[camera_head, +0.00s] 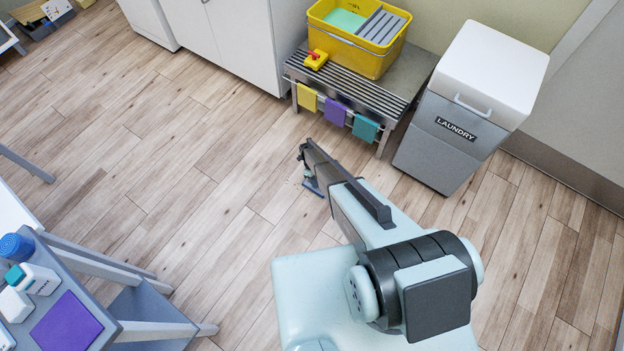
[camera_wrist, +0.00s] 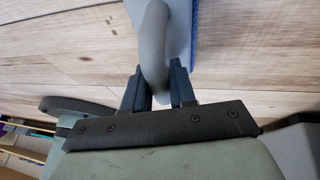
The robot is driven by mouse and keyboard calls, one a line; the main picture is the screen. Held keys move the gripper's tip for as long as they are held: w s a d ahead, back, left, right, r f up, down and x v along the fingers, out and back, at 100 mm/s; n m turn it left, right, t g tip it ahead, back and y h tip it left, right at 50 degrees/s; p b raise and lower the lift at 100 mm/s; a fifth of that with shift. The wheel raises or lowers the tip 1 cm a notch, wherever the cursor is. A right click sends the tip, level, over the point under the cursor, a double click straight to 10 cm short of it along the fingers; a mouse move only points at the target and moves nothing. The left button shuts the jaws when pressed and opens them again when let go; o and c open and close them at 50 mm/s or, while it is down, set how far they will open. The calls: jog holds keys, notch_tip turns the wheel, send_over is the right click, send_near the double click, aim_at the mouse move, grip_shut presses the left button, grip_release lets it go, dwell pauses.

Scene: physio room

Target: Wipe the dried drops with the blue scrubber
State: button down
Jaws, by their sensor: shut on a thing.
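My gripper (camera_head: 307,174) is low over the wooden floor (camera_head: 215,165) in the head view, partly hidden by my arm. It is shut on the scrubber (camera_head: 314,188), whose blue edge shows at floor level. In the wrist view my gripper (camera_wrist: 158,82) has its two fingers on either side of the scrubber's curved grey handle (camera_wrist: 154,45). The grey plate and the blue pad edge (camera_wrist: 194,35) lie beyond the fingers, close to the floor. A few faint specks show on the floor just left of the scrubber in the head view; I cannot tell if they are the dried drops.
A slatted metal bench (camera_head: 350,92) holds a yellow bucket (camera_head: 350,50), with several cloths hanging in front. A grey laundry bin (camera_head: 440,140) stands right of it. A cart (camera_head: 110,325) with small items is at lower left. The floor between is clear.

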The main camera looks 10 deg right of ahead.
jog(key=shift+s+d, duration=0.1)
jog(key=shift+s, duration=0.3)
jog(key=shift+s+a, duration=0.95)
jog(key=shift+a, duration=0.2)
jog(key=shift+w+a, duration=0.75)
jog(key=shift+w, duration=0.25)
jog(key=shift+w+a, duration=6.4)
jog(key=shift+a, duration=0.05)
notch_tip(320, 180, up, 3)
jog(key=shift+s+f, duration=0.15)
jog(key=shift+f, duration=0.05)
jog(key=shift+r, duration=2.8)
